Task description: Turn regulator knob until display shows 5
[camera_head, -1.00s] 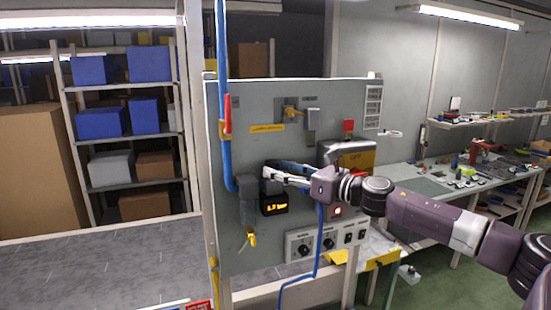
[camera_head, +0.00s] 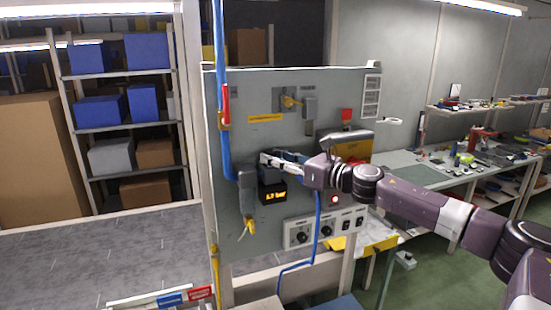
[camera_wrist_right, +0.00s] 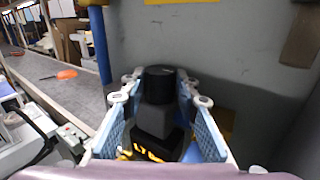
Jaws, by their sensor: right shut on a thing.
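The regulator has a dark knob (camera_wrist_right: 160,82) on top of a dark grey body (camera_wrist_right: 156,120). In the wrist view the two blue-padded fingers of my right gripper (camera_wrist_right: 163,88) stand on either side of the knob, shut on it. In the head view my right gripper (camera_head: 268,160) reaches the regulator from the right, and its fingers largely hide the knob. Just below is the black display (camera_head: 273,193) with lit yellow characters. They are small and seem to read about 1.7 bar. In the wrist view the display (camera_wrist_right: 145,152) is partly cut off. My left gripper is not in view.
The regulator sits on an upright grey panel (camera_head: 235,110). A blue pipe (camera_head: 227,150) with a red-handled valve runs down its left side. A white box with black dials (camera_head: 325,230) is below right. A blue hose (camera_head: 317,215) hangs below the gripper. A workbench (camera_head: 425,172) stands at right.

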